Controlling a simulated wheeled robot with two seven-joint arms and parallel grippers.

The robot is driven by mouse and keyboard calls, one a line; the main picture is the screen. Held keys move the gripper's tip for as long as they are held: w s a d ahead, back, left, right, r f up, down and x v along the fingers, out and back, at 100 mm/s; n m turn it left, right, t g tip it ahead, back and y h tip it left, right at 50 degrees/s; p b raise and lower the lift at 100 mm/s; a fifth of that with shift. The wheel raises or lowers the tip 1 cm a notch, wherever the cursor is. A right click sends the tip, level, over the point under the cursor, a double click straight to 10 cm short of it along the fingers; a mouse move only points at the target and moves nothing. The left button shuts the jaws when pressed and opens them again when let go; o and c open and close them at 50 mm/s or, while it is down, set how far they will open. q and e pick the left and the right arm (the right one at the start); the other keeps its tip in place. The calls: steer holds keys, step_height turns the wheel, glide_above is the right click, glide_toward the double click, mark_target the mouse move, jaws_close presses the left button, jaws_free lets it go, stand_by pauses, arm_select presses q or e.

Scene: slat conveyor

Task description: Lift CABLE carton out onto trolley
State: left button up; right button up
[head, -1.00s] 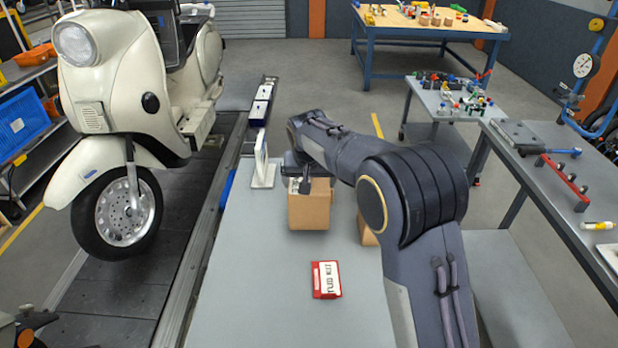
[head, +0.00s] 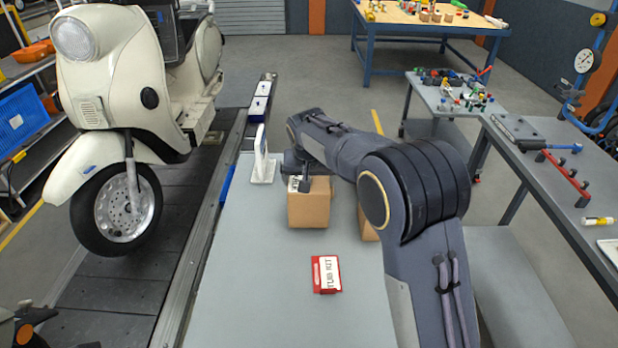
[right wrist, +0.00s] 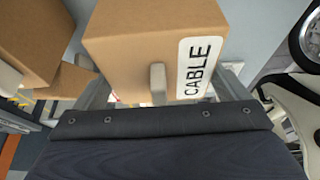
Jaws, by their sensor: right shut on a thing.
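The CABLE carton (head: 309,212) is a brown box standing on the grey bench top (head: 270,310). Its white CABLE label faces my right wrist camera (right wrist: 200,67). My right gripper (head: 303,184) is at the carton's top, shut on it; in the right wrist view one finger lies against the carton's face. I see no clear gap under the carton. A low grey surface (head: 510,290) lies right of the bench; I cannot tell whether it is the trolley. My left gripper is not in view.
A red-and-white kit box (head: 327,274) lies on the bench in front. Another brown carton (head: 367,226) is partly hidden behind my right arm. A white upright stand (head: 262,165) is left of the CABLE carton. A cream scooter (head: 115,120) stands on the slat conveyor (head: 120,290).

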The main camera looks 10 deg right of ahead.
steer(key=shift+f, duration=0.15)
stand_by(0.3)
steer(key=shift+f+b, duration=0.35)
steer(key=shift+f, duration=0.05)
steer(key=o, duration=1)
steer(key=shift+r, duration=0.1)
steer(key=v, duration=0.7)
steer(key=shift+s+r+b, duration=0.2)
steer(key=shift+r+b, duration=0.1)
steer(key=shift+b, duration=0.1)
